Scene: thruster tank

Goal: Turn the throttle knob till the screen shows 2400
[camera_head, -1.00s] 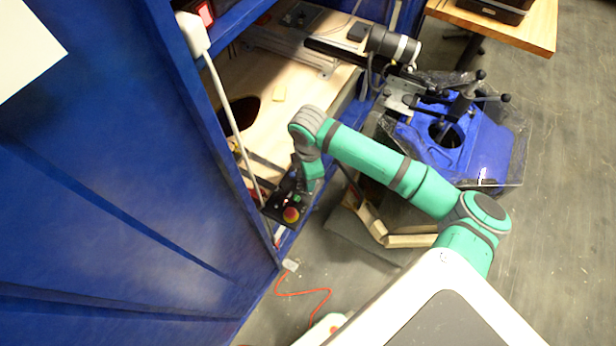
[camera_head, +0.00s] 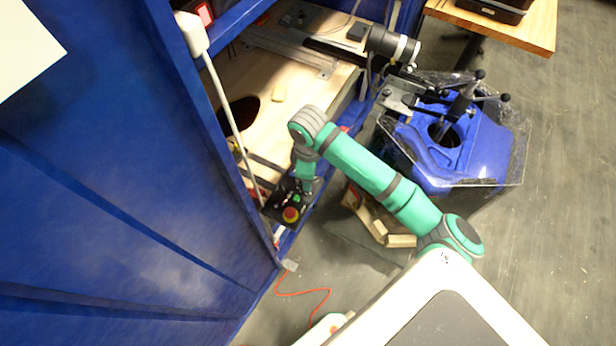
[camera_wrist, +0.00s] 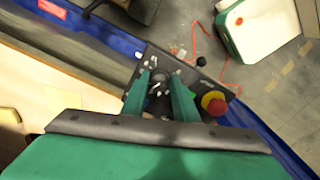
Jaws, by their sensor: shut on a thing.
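The dark control box (camera_wrist: 205,85) sits on the blue frame's edge, and it also shows in the head view (camera_head: 274,209). It carries a red mushroom button with a yellow collar (camera_wrist: 214,103), seen in the head view too (camera_head: 290,214). My gripper (camera_wrist: 159,78) reaches down over the box, its two green fingers shut on a small dark round knob (camera_wrist: 156,88) with pale marks around it. In the head view my gripper (camera_head: 303,184) hides part of the box. I cannot make out a screen or any number.
A wooden bench top (camera_head: 315,80) lies inside the blue frame behind the box. A blue tank (camera_head: 480,150) under clear plastic stands at the right. A red cable (camera_head: 305,291) lies on the grey floor.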

